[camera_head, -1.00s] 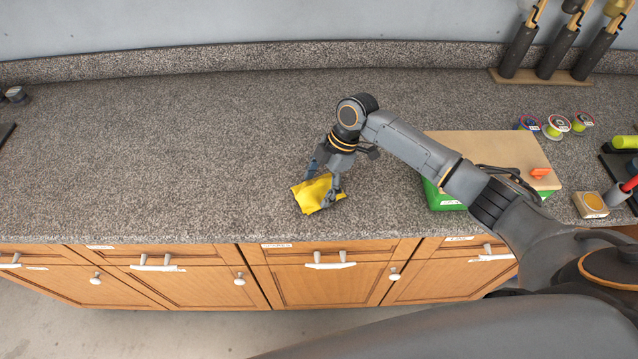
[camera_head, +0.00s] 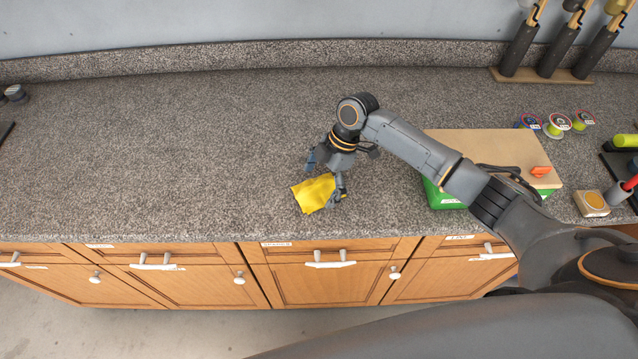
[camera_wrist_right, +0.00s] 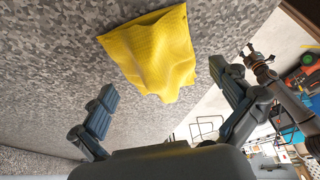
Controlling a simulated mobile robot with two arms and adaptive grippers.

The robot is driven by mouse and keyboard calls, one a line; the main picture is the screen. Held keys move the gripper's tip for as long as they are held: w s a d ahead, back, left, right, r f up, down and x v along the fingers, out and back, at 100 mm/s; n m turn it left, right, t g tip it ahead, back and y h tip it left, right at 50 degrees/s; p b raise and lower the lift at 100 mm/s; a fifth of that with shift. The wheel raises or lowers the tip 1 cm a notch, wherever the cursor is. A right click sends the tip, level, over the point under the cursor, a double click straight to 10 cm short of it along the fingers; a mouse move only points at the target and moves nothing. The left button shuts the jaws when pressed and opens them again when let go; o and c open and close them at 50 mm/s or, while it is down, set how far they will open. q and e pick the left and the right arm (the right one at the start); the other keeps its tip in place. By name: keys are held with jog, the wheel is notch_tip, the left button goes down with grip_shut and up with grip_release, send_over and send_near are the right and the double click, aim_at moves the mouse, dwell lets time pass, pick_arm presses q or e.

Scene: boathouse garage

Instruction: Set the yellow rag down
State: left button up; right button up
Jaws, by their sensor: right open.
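The yellow rag (camera_head: 314,194) lies crumpled on the grey speckled countertop (camera_head: 200,150), near its front edge. My right gripper (camera_head: 325,178) is open just above and around the rag, its fingers apart. In the right wrist view the rag (camera_wrist_right: 152,52) lies beyond the fingertips of the open gripper (camera_wrist_right: 168,88), and neither finger grips it.
A green box with a wooden lid (camera_head: 490,148) stands right of the rag, under my right forearm. Several spools (camera_head: 556,125) and a small box (camera_head: 591,204) lie farther right. Wooden drawers (camera_head: 330,278) run below the counter edge.

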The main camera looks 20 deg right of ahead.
jog(key=v, duration=1.1)
jog(key=shift+r, duration=0.4)
grip_shut()
dwell(0.8)
jog(key=shift+d, duration=0.1)
jog(key=p+v, duration=0.8)
jog(key=v, duration=0.4)
jog(key=shift+p, duration=0.35)
dwell(0.4)
dwell(0.3)
